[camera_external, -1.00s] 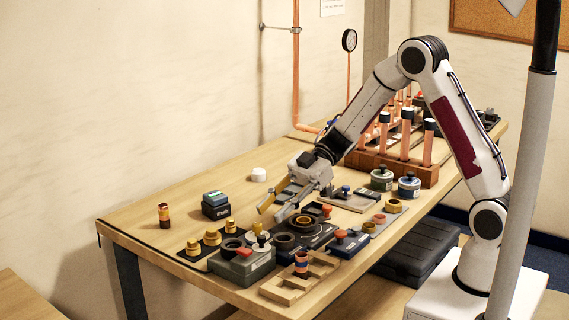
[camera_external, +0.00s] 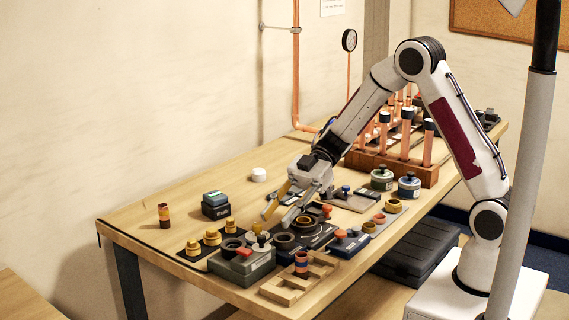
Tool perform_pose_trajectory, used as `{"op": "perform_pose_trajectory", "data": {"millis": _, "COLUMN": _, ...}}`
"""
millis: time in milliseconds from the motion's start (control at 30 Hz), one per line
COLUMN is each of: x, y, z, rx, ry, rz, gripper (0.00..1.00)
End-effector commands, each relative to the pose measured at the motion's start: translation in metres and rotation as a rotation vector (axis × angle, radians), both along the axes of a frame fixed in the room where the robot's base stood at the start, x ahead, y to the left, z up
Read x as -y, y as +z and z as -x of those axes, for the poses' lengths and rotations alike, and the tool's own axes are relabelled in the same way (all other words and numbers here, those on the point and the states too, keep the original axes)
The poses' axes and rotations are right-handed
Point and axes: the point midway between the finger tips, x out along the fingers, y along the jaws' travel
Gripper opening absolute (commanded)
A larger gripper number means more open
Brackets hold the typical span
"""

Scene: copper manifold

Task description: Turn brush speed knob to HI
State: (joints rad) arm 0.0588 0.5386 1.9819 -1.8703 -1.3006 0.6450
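My gripper (camera_external: 277,219) hangs over the near-left part of the workbench, pointing down and left. Its yellow finger and grey finger are apart, with nothing seen between them. Just below and in front of the fingertips is a grey box (camera_external: 240,271) with a black ring, a red knob (camera_external: 244,252) and a white label. Close by is a dark unit with round black and brass-coloured rings (camera_external: 305,227), partly behind the fingers. I cannot tell which part is the brush speed knob, and its HI mark is too small to read. No contact is visible.
Several brass fittings (camera_external: 212,237) stand left of the grey box. A wooden tray (camera_external: 287,291) lies at the front edge, beside a blue box with a red knob (camera_external: 340,234). Copper pipes stand in a wooden rack (camera_external: 392,170) farther back.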

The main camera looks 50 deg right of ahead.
Motion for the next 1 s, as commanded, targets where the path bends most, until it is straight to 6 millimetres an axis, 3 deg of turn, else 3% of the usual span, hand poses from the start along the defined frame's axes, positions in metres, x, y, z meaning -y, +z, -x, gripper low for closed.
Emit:
{"op": "perform_pose_trajectory", "data": {"millis": 500, "x": -0.050, "y": -0.021, "z": 0.002, "rx": -0.002, "ry": 0.001, "rz": 0.000, "gripper": 0.31}}
{"op": "perform_pose_trajectory", "data": {"millis": 967, "x": -0.056, "y": -0.024, "z": 0.002, "rx": -0.001, "ry": 0.000, "rz": 0.001, "gripper": 0.31}}
{"op": "perform_pose_trajectory", "data": {"millis": 1000, "x": -0.056, "y": -0.024, "z": 0.002, "rx": -0.001, "ry": 0.000, "rz": 0.001, "gripper": 0.23}}
